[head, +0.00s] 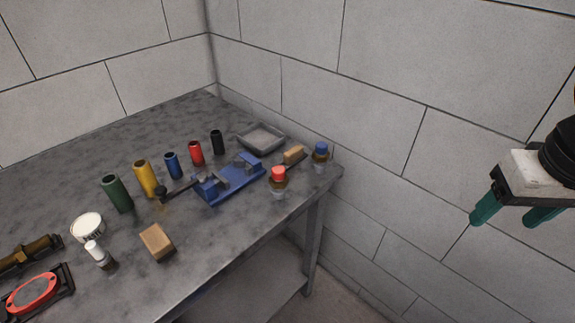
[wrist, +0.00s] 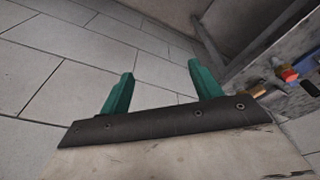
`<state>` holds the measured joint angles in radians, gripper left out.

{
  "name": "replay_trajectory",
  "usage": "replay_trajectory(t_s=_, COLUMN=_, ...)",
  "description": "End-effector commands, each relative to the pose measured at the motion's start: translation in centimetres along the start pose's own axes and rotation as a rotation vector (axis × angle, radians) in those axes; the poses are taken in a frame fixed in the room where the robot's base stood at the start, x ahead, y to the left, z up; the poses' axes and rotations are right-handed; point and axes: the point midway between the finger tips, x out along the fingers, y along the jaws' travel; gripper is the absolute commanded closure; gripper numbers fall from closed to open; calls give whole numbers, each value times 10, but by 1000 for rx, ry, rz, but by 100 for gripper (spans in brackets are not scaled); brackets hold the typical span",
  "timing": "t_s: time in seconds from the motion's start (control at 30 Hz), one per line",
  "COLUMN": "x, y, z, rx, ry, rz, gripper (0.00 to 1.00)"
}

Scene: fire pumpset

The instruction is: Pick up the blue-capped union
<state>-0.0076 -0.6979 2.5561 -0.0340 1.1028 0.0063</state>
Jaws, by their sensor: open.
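The blue-capped union (head: 320,154) stands upright near the right end of the grey workbench, close to its corner. It has a blue top over a brass-coloured body and a pale lower part. My gripper (head: 507,219), with two green fingers, is in the air right of the bench, well apart from the union. Its fingers are spread with nothing between them. In the wrist view the gripper (wrist: 158,85) points toward the wall and floor area. I cannot clearly make out the blue-capped union in the wrist view.
A red-capped union (head: 278,178) stands left of the blue-capped one, with a wooden-handled brush (head: 293,155) between them. A blue vise (head: 228,181), a grey tray (head: 261,138) and several coloured cylinders stand farther left. The bench (head: 215,246) meets block walls behind. Space between gripper and bench is clear.

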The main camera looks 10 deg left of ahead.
Motion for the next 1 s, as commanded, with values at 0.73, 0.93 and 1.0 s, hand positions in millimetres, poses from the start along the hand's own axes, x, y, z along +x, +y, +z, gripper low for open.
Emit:
replay_trajectory(t_s=0.73, x=187, y=-176, z=-246, rx=-505, ry=862, rz=-322, gripper=36)
replay_trajectory(t_s=0.93, x=200, y=-210, z=-242, rx=-537, ry=950, rz=-454, gripper=36)
replay_trajectory(t_s=1.0, x=202, y=-215, z=-242, rx=-540, ry=961, rz=-472, gripper=36)
